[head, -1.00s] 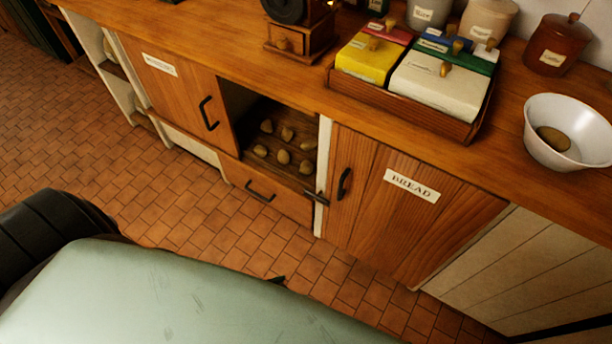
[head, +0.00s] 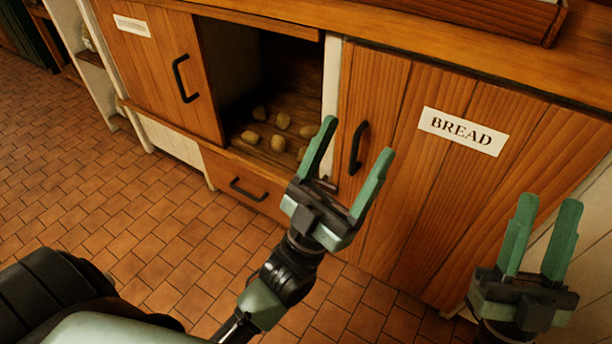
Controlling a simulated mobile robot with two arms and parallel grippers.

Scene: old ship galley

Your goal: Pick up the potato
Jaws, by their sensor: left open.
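Several potatoes (head: 278,143) lie on the floor of an open compartment (head: 240,80) in the wooden cabinet, left of the bread door. One potato at the right is partly hidden by my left gripper (head: 351,150). My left gripper is open and empty, in front of the compartment's right post and the bread door's handle. My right gripper (head: 547,207) is at the lower right, in front of the cabinet. Its two fingers are apart with nothing between them.
A sliding door with a black handle (head: 180,79) covers the cabinet's left part. The bread door (head: 420,200) is shut. A drawer (head: 245,185) is below the potatoes. The counter edge (head: 480,60) runs above. Tiled floor (head: 160,230) is clear at the left.

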